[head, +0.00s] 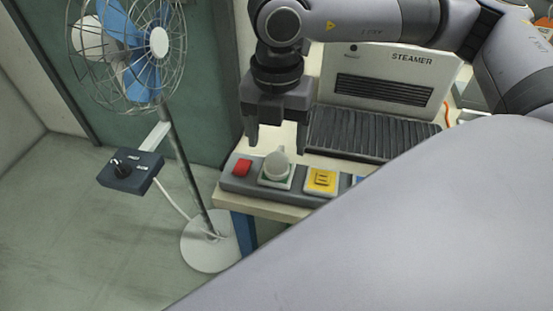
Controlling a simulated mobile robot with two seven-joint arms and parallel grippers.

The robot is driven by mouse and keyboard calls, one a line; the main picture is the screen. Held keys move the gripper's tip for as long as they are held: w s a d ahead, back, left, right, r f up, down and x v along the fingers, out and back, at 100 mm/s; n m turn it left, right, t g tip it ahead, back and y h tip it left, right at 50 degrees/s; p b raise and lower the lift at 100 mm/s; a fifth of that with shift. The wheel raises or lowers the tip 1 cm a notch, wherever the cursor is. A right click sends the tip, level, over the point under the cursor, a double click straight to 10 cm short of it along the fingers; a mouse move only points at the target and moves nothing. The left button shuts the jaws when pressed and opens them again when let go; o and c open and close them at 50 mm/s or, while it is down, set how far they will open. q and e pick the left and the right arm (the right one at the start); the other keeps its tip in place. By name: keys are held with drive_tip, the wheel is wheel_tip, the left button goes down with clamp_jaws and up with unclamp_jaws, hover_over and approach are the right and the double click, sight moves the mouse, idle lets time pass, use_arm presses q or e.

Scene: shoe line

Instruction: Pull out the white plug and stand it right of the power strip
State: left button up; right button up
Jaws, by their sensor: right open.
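The white plug (277,163) stands upright in the socket with a green-edged face on the grey power strip (299,187). The strip lies along the front edge of a light-topped table, and its right end is hidden behind my own body. My right gripper (278,148) points down above and just behind the plug. Its two fingers are apart, with a gap wider than the plug, and nothing is between them. I cannot tell whether the fingertips reach the plug's height. My left gripper is not in view.
The strip has a red switch (242,167) at its left end and a yellow socket (320,181) right of the plug. A steamer (391,68) with a dark ribbed bed stands behind. A fan (159,44) with a control box (131,171) stands left of the table.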

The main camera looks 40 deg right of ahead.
sight(277, 157)
wheel_tip(277, 157, down, 5)
drive_tip(key=b, duration=0.3)
drive_tip(key=shift+b, duration=0.4)
drive_tip(key=shift+f+b, duration=0.45)
use_arm(q)
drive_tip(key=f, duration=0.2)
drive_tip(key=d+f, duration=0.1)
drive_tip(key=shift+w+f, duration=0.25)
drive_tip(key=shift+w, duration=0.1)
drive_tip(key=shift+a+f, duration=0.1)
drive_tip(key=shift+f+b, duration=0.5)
drive_tip(key=shift+b, duration=0.05)
use_arm(e)
clamp_jaws()
use_arm(q)
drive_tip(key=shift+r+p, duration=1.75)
drive_tip(key=shift+p, duration=0.05)
use_arm(e)
drive_tip(key=shift+r, duration=3.05)
